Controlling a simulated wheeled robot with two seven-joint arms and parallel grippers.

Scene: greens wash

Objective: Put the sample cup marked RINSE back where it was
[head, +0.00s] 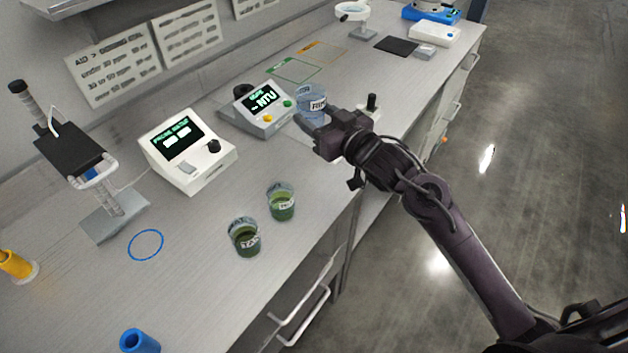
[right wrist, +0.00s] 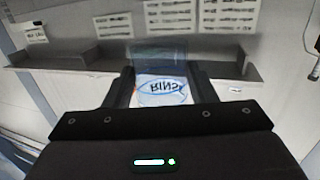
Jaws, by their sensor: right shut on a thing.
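The clear sample cup marked RINSE (head: 312,103) is at my right gripper (head: 318,122), over the bench beside the NTU meter. In the right wrist view the cup (right wrist: 160,62) sits between the two fingers of the right gripper (right wrist: 160,92), its label reading upside down. The right gripper is shut on it. Whether the cup's base touches the bench is hidden by the gripper. Two other cups with green liquid, one (head: 244,238) and another (head: 282,202), stand apart nearer the bench's front edge. My left gripper is not in view.
The NTU meter (head: 260,110) stands left of the held cup. A probe meter (head: 187,150) and a probe stand (head: 104,200) are further left. Green (head: 293,70) and orange (head: 322,52) outlines and a blue ring (head: 146,245) mark the bench. A black-knobbed item (head: 371,103) is right of the gripper.

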